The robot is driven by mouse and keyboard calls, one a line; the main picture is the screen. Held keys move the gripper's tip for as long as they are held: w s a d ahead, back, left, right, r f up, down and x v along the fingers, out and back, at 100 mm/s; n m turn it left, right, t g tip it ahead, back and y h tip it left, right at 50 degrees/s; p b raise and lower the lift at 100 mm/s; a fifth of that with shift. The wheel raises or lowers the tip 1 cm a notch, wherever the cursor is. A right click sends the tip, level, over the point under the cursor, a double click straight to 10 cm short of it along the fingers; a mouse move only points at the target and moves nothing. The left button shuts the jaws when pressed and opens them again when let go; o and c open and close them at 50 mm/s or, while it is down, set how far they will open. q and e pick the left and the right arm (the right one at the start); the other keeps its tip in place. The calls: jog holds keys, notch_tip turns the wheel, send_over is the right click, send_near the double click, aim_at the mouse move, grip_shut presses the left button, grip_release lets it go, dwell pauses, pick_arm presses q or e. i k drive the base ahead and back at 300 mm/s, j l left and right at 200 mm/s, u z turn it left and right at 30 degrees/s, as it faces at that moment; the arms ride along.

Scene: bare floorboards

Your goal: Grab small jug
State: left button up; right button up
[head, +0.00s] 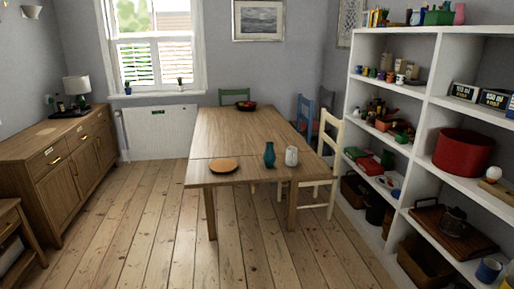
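A small white vessel (291,156), which may be the small jug, stands upright near the front right corner of the wooden table (235,132). I cannot make out a handle or spout at this size. A teal vase-like vessel (269,155) stands just left of it, apart from it by a narrow gap. Neither of my grippers is in the head view.
A round orange-brown plate (223,165) lies near the table's front left. Chairs, one cream (331,163), line the right side. A white shelf unit (410,133) full of items stands right, a sideboard (66,173) left. Floor (150,235) before the table is clear.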

aim_at(291, 153)
jog(key=i+l, duration=0.1)
jog(key=i, duration=2.2)
jog(key=j+u, duration=0.05)
jog(key=j, duration=0.05)
